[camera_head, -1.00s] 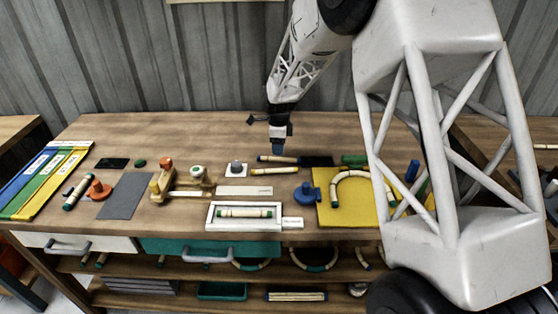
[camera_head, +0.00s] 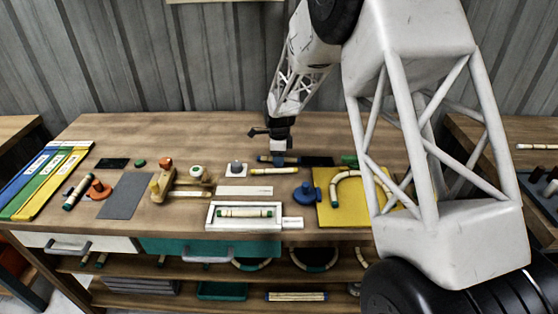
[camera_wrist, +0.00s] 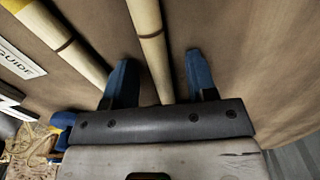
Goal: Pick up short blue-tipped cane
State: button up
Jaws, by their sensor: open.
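A short pale cane (camera_head: 266,159) with dark joint bands lies at the back middle of the bench in the head view. Its end looks dark, but the tip colour is too small to tell. My gripper (camera_head: 280,160) is directly over this cane, pointing down. In the wrist view, my gripper (camera_wrist: 160,82) is open, with blue fingers on either side of a cane (camera_wrist: 148,35). The cane runs between them, and its ends are out of view there. I cannot tell whether the fingers touch it.
A second cane (camera_wrist: 68,45), yellow-ended, lies close left in the wrist view; it is in front in the head view (camera_head: 274,171). Nearby are a dark pad (camera_head: 318,161), a blue round piece (camera_head: 304,194), a yellow board (camera_head: 332,213) and a white-framed tray (camera_head: 210,216).

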jog(key=shift+c, duration=0.4)
grip_shut()
notch_tip(320, 180, up, 10)
dwell(0.7)
jog(key=shift+a, duration=0.1)
dwell(0.4)
